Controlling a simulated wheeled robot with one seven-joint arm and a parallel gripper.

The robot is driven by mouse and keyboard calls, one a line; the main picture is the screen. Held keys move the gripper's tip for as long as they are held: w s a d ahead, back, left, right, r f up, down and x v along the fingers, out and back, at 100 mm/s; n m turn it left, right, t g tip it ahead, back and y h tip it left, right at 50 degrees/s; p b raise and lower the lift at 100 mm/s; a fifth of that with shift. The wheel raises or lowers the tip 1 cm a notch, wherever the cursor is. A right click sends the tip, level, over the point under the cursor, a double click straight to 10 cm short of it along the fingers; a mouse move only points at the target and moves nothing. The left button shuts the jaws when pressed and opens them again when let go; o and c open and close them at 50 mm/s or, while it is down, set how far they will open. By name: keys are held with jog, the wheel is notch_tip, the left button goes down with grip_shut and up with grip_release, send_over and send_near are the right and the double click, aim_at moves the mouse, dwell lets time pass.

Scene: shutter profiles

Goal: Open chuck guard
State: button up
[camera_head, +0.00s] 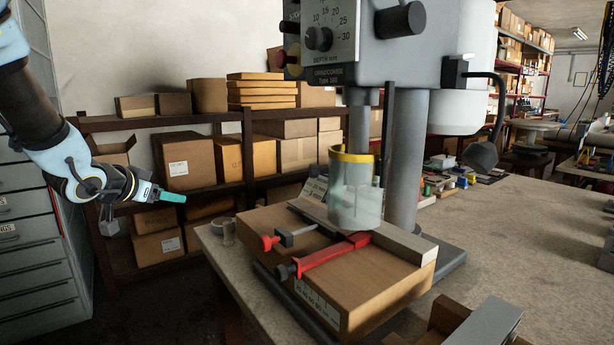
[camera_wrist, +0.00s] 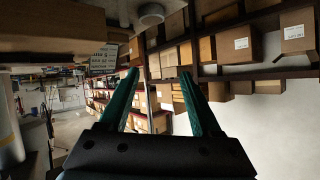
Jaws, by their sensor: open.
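The chuck guard (camera_head: 355,205) is a clear cylinder with a yellow ring at its top. It hangs under the drill press head (camera_head: 370,40), around the chuck area, just above the box on the table. It looks closed. My gripper (camera_head: 182,198) is at the left in the head view, well apart from the guard. In the wrist view its two green fingers (camera_wrist: 156,75) are spread with nothing between them. The guard does not show clearly in the wrist view.
The grey column (camera_head: 405,160) stands behind the guard. Shelves of boxes (camera_head: 185,160) are behind my gripper. Drawers (camera_head: 35,240) stand at left. The table's right part (camera_head: 530,220) is largely clear.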

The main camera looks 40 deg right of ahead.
jog(key=s+d+r+m+g+h+b, duration=0.1)
jog(key=s+d+r+m+g+h, duration=0.15)
jog(key=d, duration=0.35)
jog(key=s+d+r+m+g+h, duration=0.1)
jog(key=s+d+m+g+h, duration=0.2)
jog(key=d, duration=0.2)
jog(key=m+g, duration=0.8)
jog(key=g, duration=0.3)
send_near(311, 171)
jog(key=shift+n+t+h, duration=0.35)
jog(key=shift+h, duration=0.2)
jog(key=x, duration=0.3)
jog(key=p+x, duration=0.1)
jog(key=x, duration=0.3)
jog(key=f+x, duration=0.1)
jog(key=x, duration=0.2)
jog(key=shift+w+d, duration=0.1)
jog(key=shift+d, duration=0.25)
grip_shut()
jog(key=shift+w, duration=0.1)
